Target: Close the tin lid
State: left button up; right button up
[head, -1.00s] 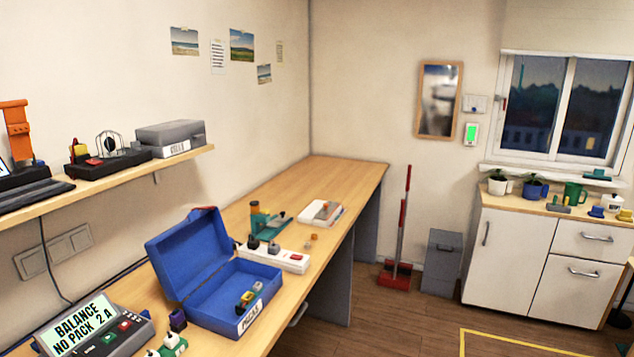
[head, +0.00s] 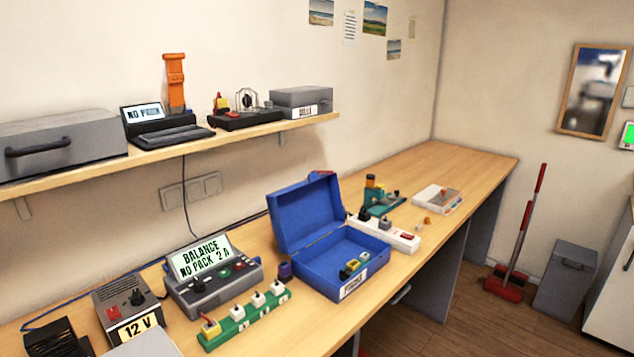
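A blue tin (head: 342,288) stands on the wooden workbench in the middle of the head view, with a white label on its front. Its blue lid (head: 305,213) is hinged at the back left and stands open, roughly upright. Neither of my grippers shows in the head view.
A charger with a lit screen (head: 213,278) and a green strip with white plugs (head: 245,320) stand left of the tin. A white power strip (head: 396,236) is close behind it on the right. A shelf (head: 170,158) hangs above. The bench's far end is clear.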

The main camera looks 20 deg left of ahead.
aim_at(302, 213)
jog(key=i+l, duration=0.15)
jog(key=i, duration=0.3)
jog(key=i+l, duration=0.15)
jog(key=i, duration=0.3)
